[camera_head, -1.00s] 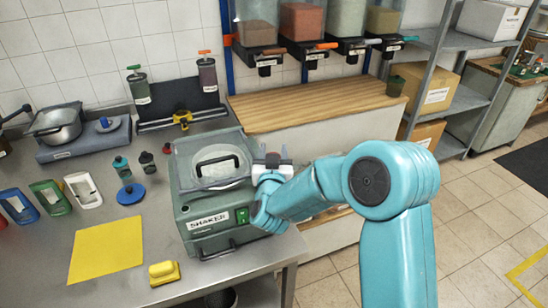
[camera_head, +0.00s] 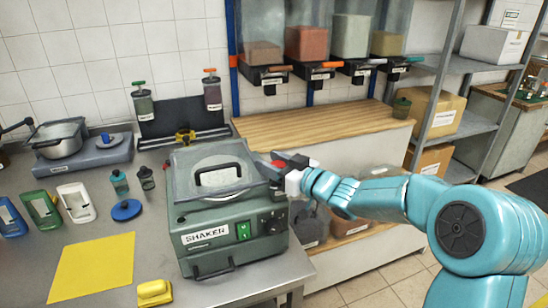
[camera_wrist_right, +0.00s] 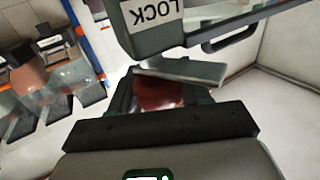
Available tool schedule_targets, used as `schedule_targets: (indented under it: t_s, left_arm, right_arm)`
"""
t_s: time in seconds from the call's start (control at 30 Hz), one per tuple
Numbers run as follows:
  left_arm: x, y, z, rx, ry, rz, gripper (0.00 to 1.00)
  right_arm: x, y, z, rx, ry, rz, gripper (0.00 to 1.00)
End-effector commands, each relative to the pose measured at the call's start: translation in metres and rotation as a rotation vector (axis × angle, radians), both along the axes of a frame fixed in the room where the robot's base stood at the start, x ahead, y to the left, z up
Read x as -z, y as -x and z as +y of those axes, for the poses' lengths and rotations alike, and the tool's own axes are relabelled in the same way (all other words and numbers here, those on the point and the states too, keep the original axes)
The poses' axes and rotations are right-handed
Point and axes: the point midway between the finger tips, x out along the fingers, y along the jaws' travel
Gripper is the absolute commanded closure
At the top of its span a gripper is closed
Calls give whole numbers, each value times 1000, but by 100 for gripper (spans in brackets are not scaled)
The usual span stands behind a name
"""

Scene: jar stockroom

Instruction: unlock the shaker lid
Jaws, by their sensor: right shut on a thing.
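The green-grey shaker (camera_head: 205,222) stands on the metal bench. Its clear lid (camera_head: 212,170) with a black handle lies closed on top. At the lid's right side is a red lock knob (camera_head: 279,164). It also shows in the right wrist view (camera_wrist_right: 158,94), by a white LOCK label (camera_wrist_right: 152,12) on the shaker's housing. My right gripper (camera_head: 284,166) reaches in from the right and is shut on the red knob. The fingers partly hide the knob. My left gripper is out of view.
A yellow mat (camera_head: 92,268), a yellow sponge (camera_head: 154,293) and a blue disc (camera_head: 126,210) lie left of the shaker. A wooden counter (camera_head: 320,126) with dispensers above is behind. The bench's right edge is close to the shaker.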

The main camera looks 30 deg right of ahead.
Motion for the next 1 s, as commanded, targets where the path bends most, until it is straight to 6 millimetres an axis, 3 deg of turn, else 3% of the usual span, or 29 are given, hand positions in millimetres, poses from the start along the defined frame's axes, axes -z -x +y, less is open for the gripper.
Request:
schedule_targets:
  t_s: [0.03, 0.1, 0.4, 0.7, 1.0]
  left_arm:
    - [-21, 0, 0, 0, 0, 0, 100]
    - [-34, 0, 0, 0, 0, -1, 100]
    - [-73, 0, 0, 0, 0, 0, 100]
    - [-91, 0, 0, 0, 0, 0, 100]
    - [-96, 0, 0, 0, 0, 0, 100]
  right_arm:
    - [-10, -1, -2, -41, -3, 3, 84]
    - [-10, 0, -1, -107, -3, 2, 84]
    - [-8, 2, 4, -358, -3, -2, 84]
    - [-6, 3, 7, -514, 1, -7, 84]
    - [-5, 4, 8, -569, 0, -9, 84]
